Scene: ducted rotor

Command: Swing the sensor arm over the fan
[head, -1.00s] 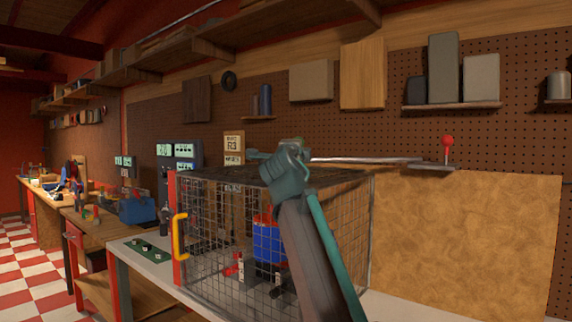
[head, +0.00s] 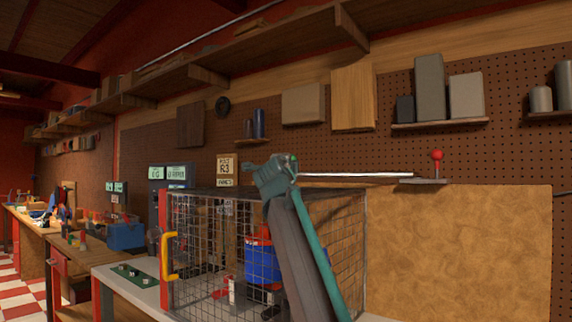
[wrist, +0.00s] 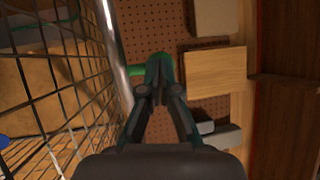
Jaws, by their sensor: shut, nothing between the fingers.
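A pale straight rod (head: 355,175), apparently the sensor arm, runs level above the wire cage (head: 215,235). Its right end meets a small bracket with a red ball knob (head: 437,155). A blue and red round body (head: 262,258), possibly the fan, stands inside the cage, partly hidden by mesh and my arm. My gripper (head: 277,172) is above the cage top, near the rod's left end. In the wrist view my gripper (wrist: 157,68) is shut and empty, with a silver bar (wrist: 112,50) just left of the fingers. I cannot tell whether they touch.
The cage has a red post and a yellow handle (head: 169,256) on its left side. A tan board (head: 460,240) stands at the right. Pegboard with a small shelf (head: 445,125) and blocks is behind. Screens (head: 168,172) stand behind the cage's left side.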

